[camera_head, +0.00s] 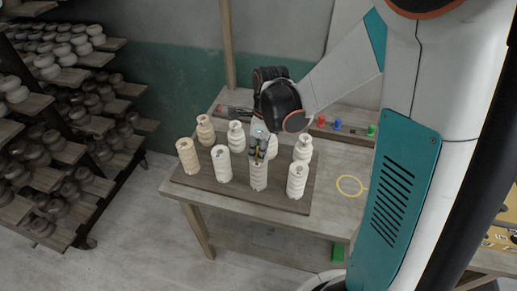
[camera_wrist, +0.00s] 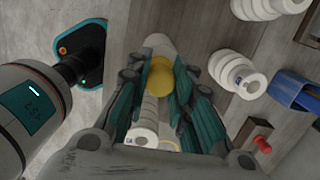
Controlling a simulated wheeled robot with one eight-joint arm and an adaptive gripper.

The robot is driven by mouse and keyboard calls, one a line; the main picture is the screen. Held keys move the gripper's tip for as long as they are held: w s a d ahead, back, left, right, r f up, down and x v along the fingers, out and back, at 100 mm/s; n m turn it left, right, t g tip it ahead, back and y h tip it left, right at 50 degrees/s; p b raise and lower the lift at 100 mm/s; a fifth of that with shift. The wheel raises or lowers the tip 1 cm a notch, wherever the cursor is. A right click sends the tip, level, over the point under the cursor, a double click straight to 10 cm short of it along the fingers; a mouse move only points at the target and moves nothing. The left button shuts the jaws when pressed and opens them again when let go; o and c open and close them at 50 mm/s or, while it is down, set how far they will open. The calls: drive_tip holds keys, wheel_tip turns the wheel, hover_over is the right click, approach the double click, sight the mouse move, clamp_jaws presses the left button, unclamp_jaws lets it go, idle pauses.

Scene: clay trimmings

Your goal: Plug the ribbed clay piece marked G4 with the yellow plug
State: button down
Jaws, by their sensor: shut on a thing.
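My gripper (camera_head: 258,153) points down over the front-middle ribbed clay piece (camera_head: 258,177) on the dark board. It is shut on the yellow plug (camera_wrist: 160,77), which sits between the teal-padded fingers in the wrist view. The plug is just at or above the top of that piece; I cannot tell whether it is in the hole. In the wrist view a pale ribbed piece (camera_wrist: 145,132) shows between the fingers, partly hidden. The marks on the pieces are too small to read, so I cannot tell which is G4.
Other pale ribbed pieces stand close around: one at front right (camera_head: 297,180), one to the left (camera_head: 222,164), and more behind. Red (camera_head: 321,120), blue (camera_head: 337,125) and green (camera_head: 371,130) plugs stand at the back right. The table right of the board (camera_head: 330,205) is mostly clear.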

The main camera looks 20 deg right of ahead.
drive_tip(key=shift+f, duration=0.15)
drive_tip(key=c, duration=1.3)
unclamp_jaws()
drive_tip(key=shift+c, duration=0.2)
wheel_tip(320, 180, up, 12)
drive_tip(key=s+d, duration=0.1)
drive_tip(key=s+f+n+t+b, duration=0.3)
drive_tip(key=s+n+b, duration=0.2)
drive_tip(key=n, duration=0.7)
drive_tip(key=s+a+f+n+t+h+b, duration=0.1)
drive_tip(key=s+f+n+t+b, duration=0.2)
drive_tip(key=s+n+b, duration=0.3)
drive_tip(key=s+n, duration=0.3)
drive_tip(key=n, duration=0.4)
drive_tip(key=shift+f, duration=0.35)
